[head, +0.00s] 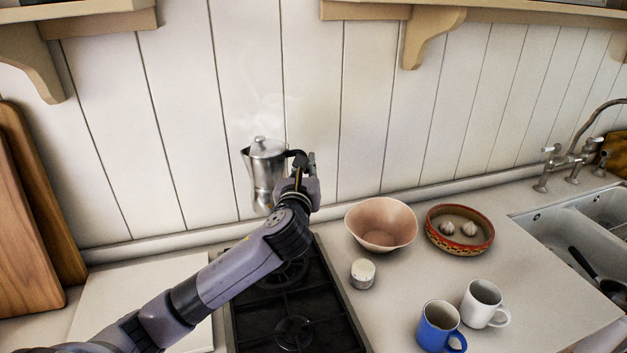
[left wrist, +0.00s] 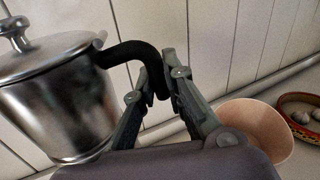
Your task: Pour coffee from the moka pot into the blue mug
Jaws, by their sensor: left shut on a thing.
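The silver moka pot (head: 265,172) is held upright above the back of the stove, with faint steam over it. My left gripper (head: 302,165) is shut on its black handle. In the left wrist view the moka pot (left wrist: 60,95) fills the left side, and the gripper's fingers (left wrist: 160,85) close around the lower part of the handle. The blue mug (head: 438,328) stands on the counter at the lower right, well apart from the pot. Its inside is hardly visible. My right gripper is in neither view.
A white mug (head: 483,303) stands close beside the blue mug. A pink bowl (head: 381,224), a small lidded jar (head: 362,273) and a patterned dish (head: 459,230) with garlic stand between stove (head: 305,315) and sink (head: 590,230). Cutting boards (head: 35,205) lean at left.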

